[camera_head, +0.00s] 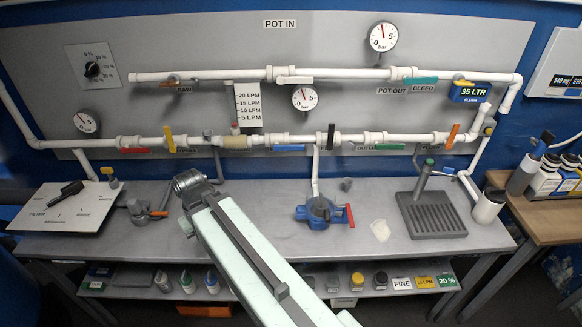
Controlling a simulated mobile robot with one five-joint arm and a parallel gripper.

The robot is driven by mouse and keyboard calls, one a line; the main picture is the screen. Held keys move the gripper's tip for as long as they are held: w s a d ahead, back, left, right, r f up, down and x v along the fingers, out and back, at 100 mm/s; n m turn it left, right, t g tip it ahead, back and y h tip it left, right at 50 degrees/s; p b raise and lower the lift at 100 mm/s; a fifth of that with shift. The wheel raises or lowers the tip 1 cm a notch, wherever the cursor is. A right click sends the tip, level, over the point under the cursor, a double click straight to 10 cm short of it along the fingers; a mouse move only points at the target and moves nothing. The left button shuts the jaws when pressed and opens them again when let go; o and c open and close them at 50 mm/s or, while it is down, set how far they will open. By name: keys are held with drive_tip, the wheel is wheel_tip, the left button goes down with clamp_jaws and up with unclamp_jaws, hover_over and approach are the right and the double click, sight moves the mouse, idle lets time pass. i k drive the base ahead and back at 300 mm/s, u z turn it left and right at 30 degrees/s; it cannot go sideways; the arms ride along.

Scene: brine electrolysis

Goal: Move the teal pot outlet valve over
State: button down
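The teal pot outlet valve handle (421,80) is on the upper white pipe, right of centre, between the POT OUT and BLEED labels. Its lever lies nearly level, along the pipe. My pale green arm link reaches from the bottom of the view up to the bench's left half and ends at a grey ribbed joint. That end is well left of and below the teal handle, not touching it. I cannot make out my gripper's fingers.
A yellow lever (463,82) is just right of the teal one, and a beige lever (295,79) is left. A pressure gauge (383,36) sits above the pipe. The lower pipe carries several coloured levers. A blue pump-like unit (320,211) and a drip tray (432,215) stand on the bench.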

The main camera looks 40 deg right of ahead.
sight(406, 81)
drive_tip(key=u, duration=0.4)
drive_tip(key=k, duration=1.25)
drive_tip(key=z, duration=0.45)
drive_tip(key=i, duration=1)
